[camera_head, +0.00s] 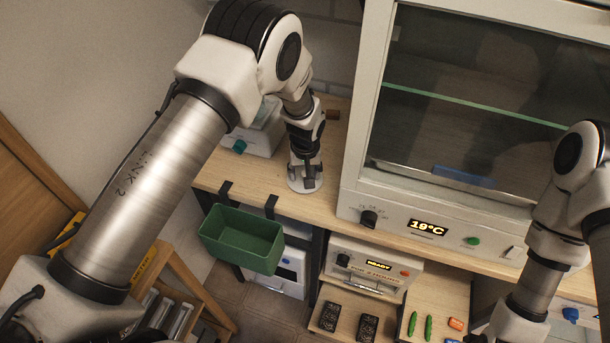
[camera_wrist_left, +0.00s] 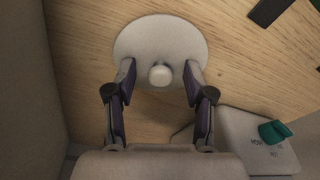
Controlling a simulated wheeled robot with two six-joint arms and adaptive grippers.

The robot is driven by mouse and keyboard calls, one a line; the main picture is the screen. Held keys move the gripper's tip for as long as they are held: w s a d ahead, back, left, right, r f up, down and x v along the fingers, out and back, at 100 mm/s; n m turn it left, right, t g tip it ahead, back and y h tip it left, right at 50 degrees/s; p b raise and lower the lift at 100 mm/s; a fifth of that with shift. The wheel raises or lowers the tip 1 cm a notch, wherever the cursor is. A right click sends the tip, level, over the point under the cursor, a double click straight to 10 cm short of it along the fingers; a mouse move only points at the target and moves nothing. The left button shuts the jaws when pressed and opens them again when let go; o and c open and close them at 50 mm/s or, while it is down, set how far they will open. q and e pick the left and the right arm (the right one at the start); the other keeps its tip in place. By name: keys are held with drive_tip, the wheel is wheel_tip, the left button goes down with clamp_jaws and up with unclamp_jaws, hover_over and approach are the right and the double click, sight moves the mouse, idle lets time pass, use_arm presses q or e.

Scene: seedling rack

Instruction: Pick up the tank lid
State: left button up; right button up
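The tank lid (camera_wrist_left: 160,40) is a round pale disc with a small knob (camera_wrist_left: 160,75) in its middle. It lies on the wooden bench top, and in the head view its edge (camera_head: 294,185) shows under my left gripper. My left gripper (camera_head: 305,175) points down at it. In the left wrist view the gripper (camera_wrist_left: 160,72) is open, with one finger on each side of the knob and a gap to it on both sides. My right arm runs off the bottom right of the head view, and its gripper is out of the picture.
A white device with a teal knob (camera_head: 239,146) stands behind the lid. A glass-fronted cabinet (camera_head: 350,195) stands close to its right. A green bin (camera_head: 240,240) hangs on the bench's front edge. The bench top (camera_head: 225,180) left of the lid is free.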

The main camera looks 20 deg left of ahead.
use_arm(q)
drive_tip(key=shift+s+r, duration=0.1)
drive_tip(key=shift+s, duration=0.05)
drive_tip(key=shift+c, duration=1.1)
drive_tip(key=shift+s+d+r, duration=0.1)
clamp_jaws()
